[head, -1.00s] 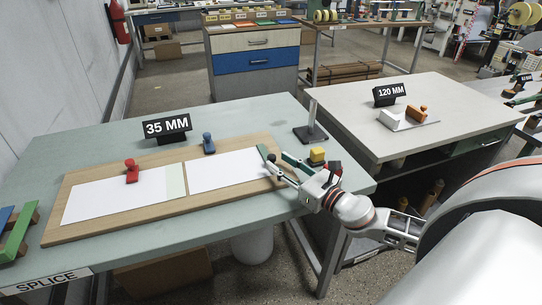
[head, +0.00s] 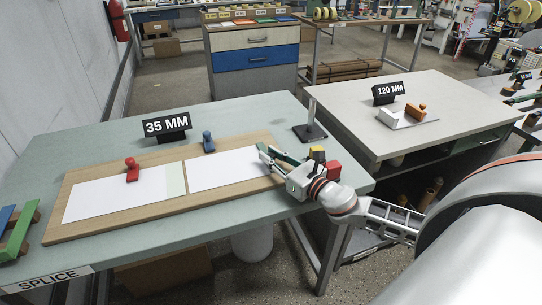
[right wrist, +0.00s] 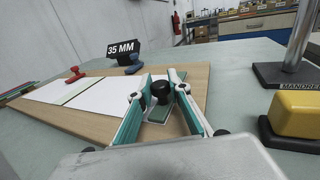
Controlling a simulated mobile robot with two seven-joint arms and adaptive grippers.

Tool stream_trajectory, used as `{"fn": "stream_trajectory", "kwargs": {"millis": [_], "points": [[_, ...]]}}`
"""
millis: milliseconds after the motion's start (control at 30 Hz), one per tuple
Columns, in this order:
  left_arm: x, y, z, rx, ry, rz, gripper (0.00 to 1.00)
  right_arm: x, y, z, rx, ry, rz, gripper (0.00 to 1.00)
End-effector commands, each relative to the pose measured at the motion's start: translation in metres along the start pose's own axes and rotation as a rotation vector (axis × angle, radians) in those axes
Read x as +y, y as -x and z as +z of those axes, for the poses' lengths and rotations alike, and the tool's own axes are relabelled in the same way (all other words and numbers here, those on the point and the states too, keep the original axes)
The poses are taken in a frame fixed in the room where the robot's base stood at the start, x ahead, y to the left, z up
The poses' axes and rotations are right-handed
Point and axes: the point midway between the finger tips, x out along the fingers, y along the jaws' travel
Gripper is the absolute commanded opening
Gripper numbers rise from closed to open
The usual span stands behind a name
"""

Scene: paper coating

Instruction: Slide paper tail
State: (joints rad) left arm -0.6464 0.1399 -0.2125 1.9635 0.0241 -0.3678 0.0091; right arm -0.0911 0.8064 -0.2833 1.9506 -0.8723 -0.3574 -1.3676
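A wooden board (head: 110,222) lies on the bench under the 35 MM sign. It bears a left white sheet (head: 105,200), a pale green strip (head: 176,180) and a right white sheet (head: 225,170). My right gripper (head: 266,151) is over the right end of the board. In the right wrist view its fingers (right wrist: 160,75) are apart, either side of a black knob (right wrist: 160,91) on a small green plate (right wrist: 160,112) at the right sheet's end. Contact with the knob cannot be made out. My left gripper is not in view.
A yellow block (right wrist: 297,113) and the mandrel post (right wrist: 298,40) stand right of the gripper. Green and blue bars (head: 18,230) lie far left.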

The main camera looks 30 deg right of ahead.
Motion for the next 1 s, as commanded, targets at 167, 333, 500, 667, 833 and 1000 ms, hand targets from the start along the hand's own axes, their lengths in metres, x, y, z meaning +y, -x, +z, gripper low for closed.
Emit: {"fn": "stream_trajectory", "kwargs": {"millis": [167,333,500,667,833,1000], "points": [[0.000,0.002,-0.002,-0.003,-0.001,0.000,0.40,0.006,-0.003,0.002,-0.002,-0.002,0.000,0.00],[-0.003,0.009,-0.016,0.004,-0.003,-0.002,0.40,0.028,-0.012,0.005,-0.004,-0.003,-0.001,0.00],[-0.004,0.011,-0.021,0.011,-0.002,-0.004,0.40,0.037,-0.015,0.002,-0.002,-0.001,0.002,0.00],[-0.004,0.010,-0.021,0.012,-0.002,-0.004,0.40,0.038,-0.015,0.001,-0.002,-0.002,0.004,0.00],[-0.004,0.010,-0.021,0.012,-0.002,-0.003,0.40,0.037,-0.015,0.001,-0.002,-0.002,0.004,0.34],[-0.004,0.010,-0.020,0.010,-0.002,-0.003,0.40,0.036,-0.015,0.001,-0.001,-0.001,0.002,0.34]]}}
